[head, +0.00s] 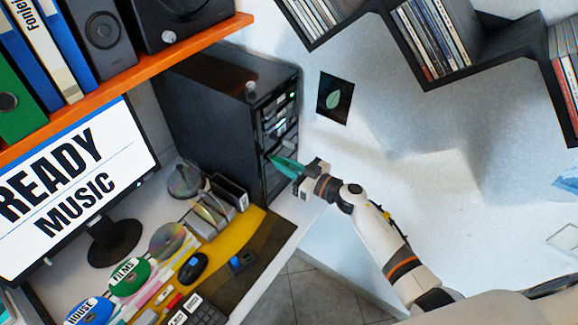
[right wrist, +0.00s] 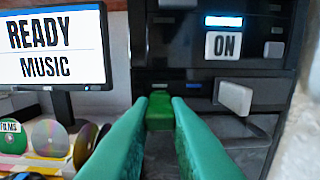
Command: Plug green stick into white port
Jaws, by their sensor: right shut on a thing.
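My right gripper (right wrist: 162,104) has green fingers and is shut on the green stick (right wrist: 160,115), which sits between the fingertips. In the head view, my right gripper (head: 276,160) reaches the front of the black computer tower (head: 205,115) from the right. I cannot tell whether the stick touches the panel or enters a port. My left gripper is out of view.
A pale block (right wrist: 235,97) juts from the panel right of the fingers, below an "ON" label (right wrist: 223,45). The monitor (head: 75,185) and discs (head: 130,275) are left of the tower. A shelf (head: 130,82) overhangs the desk. Free space lies right of the tower.

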